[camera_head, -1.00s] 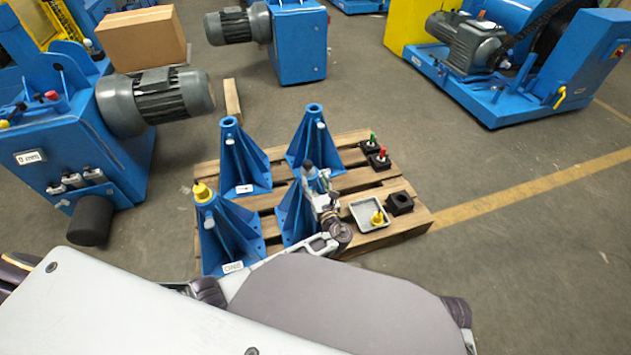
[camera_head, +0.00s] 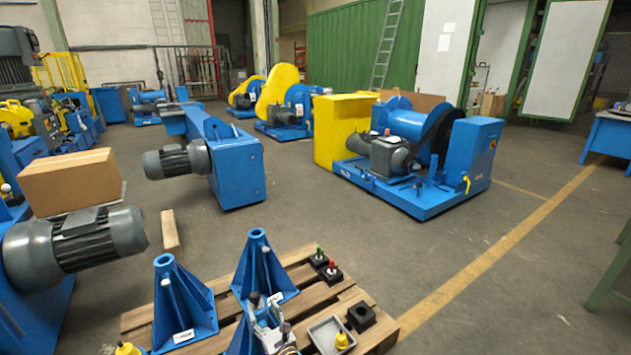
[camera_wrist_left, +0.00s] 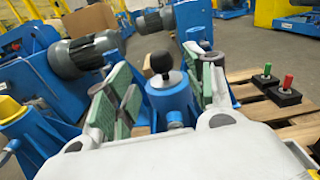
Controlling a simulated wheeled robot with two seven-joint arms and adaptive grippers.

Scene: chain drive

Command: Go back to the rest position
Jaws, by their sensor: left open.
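My left gripper (camera_head: 268,318) is at the bottom of the head view, over the front part of the pallet. In the left wrist view its two green-padded fingers (camera_wrist_left: 165,85) are apart, with nothing between the pads that I can see held. A black ball knob (camera_wrist_left: 162,62) on a grey cap sits upright on a blue stand (camera_wrist_left: 172,100), seen between the fingers. I cannot tell how far the fingertips are from it. The knob also shows in the head view (camera_head: 253,298) beside the gripper. My right gripper is not in view.
Other blue stands (camera_head: 182,300) stand on the wooden pallet (camera_head: 300,262). A grey tray (camera_head: 328,335) holds a yellow-topped piece (camera_head: 342,341). Green (camera_head: 319,252) and red (camera_head: 332,266) pins sit in black blocks near an empty-looking black block (camera_head: 361,316). Open floor lies to the right.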

